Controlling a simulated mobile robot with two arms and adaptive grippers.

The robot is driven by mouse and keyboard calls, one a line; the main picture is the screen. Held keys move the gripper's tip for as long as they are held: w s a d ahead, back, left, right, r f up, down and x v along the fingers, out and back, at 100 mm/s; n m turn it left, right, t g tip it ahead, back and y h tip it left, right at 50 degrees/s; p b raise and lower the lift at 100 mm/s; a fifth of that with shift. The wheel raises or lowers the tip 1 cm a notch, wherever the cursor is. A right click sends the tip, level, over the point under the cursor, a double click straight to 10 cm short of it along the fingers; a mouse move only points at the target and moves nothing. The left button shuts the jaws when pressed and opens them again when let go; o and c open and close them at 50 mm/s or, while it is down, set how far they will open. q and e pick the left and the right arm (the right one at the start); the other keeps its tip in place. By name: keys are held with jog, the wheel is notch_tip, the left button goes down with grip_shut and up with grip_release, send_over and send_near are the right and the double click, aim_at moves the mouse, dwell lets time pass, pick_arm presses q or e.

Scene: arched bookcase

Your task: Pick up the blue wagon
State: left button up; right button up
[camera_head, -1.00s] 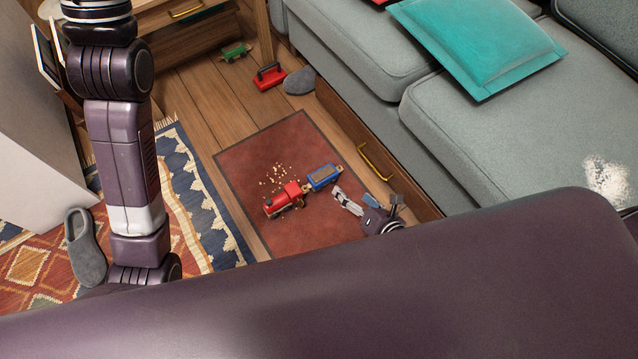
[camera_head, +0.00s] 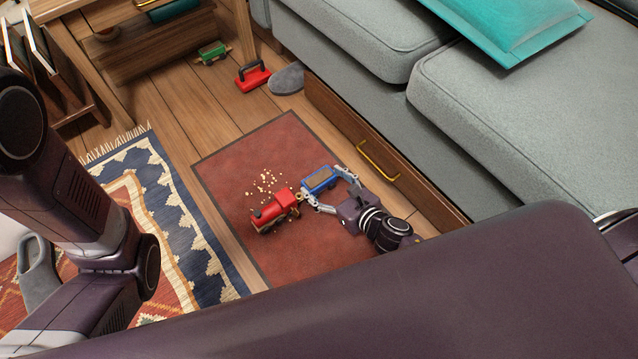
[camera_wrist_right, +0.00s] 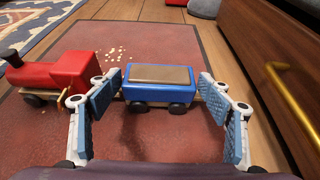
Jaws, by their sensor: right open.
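The blue wagon (camera_head: 320,179) stands upright on the red mat (camera_head: 229,169), just right of the red engine (camera_head: 270,212). It has a brown top, and it also shows in the right wrist view (camera_wrist_right: 160,84). My right gripper (camera_head: 330,190) is open, with one finger on each side of the wagon. In the right wrist view my right gripper (camera_wrist_right: 158,105) has its pads at the wagon's left and right ends; I cannot tell whether they touch it. The left finger is between the wagon and the red engine (camera_wrist_right: 62,74). My left gripper is not in view.
The grey sofa (camera_head: 500,110) and its drawer with a yellow handle (camera_head: 379,160) stand close to the right of the mat. Crumbs (camera_head: 265,183) lie beside the engine. A red object with a dark handle (camera_head: 252,77), a slipper (camera_head: 287,79) and a green toy (camera_head: 212,53) lie farther back.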

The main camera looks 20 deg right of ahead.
aim_at(320, 178)
jog(key=b+x, duration=0.1)
jog(key=x, duration=0.2)
jog(key=shift+w+a+b, duration=0.2)
jog(key=shift+w+b, duration=0.15)
jog(key=shift+w, duration=0.05)
jog(key=shift+c, duration=0.5)
jog(key=c, duration=0.7)
jog(key=shift+c, duration=0.2)
jog(key=shift+r, duration=0.25)
